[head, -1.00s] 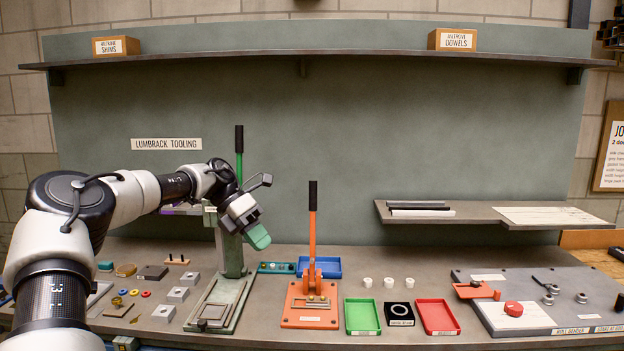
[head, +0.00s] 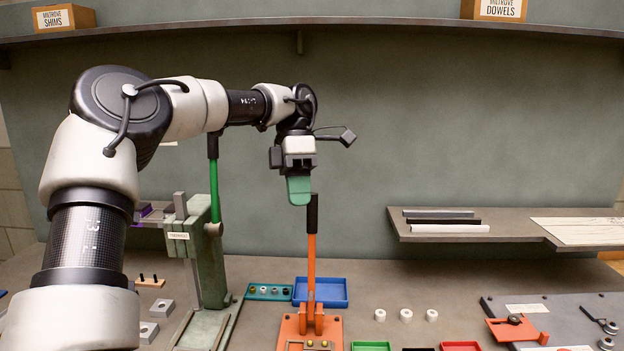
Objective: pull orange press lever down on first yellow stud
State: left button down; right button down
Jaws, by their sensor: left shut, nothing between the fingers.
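The orange press lever (head: 311,262) stands upright with its black handle grip (head: 312,214) at the top. It rises from the orange press (head: 291,331) in the head view. My right gripper is not in view.
A green press with a green lever (head: 214,190) stands to the left. A blue tray (head: 320,291) and a teal stud holder (head: 267,292) lie behind the orange press.

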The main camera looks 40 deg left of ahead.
aim_at(312, 208)
jog(key=i+j, duration=0.35)
jog(key=j, duration=0.15)
jog(key=i+j, duration=0.4)
jog(key=j, duration=0.1)
